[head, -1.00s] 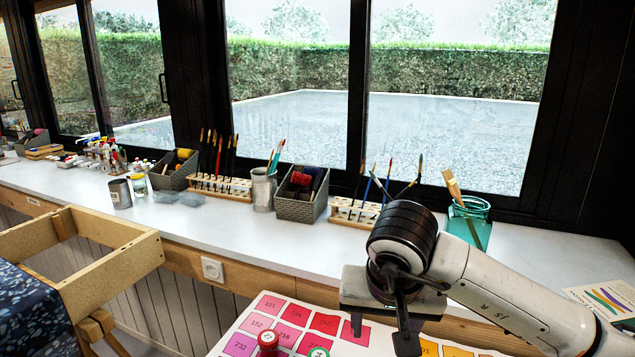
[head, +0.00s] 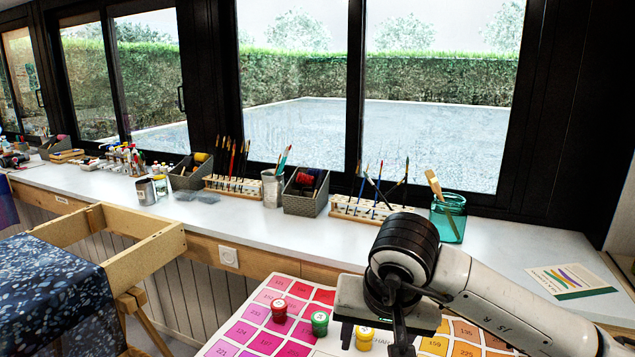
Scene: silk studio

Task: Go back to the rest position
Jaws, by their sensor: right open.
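My right arm comes in from the right, and my right gripper (head: 395,335) hangs over the colour chart in front of the sill. Its fingers run down to the bottom edge of the picture, and I see nothing held in it. The colour chart (head: 238,345) has numbered pink, red and orange squares. My left gripper does not show.
A white sill (head: 290,238) runs under the windows, with brush racks (head: 232,189), grey baskets (head: 306,193) and a teal glass jar (head: 449,216) on it. A leaflet (head: 572,281) lies at its right. A wooden frame (head: 140,258) with dark speckled cloth (head: 50,295) stands at the left.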

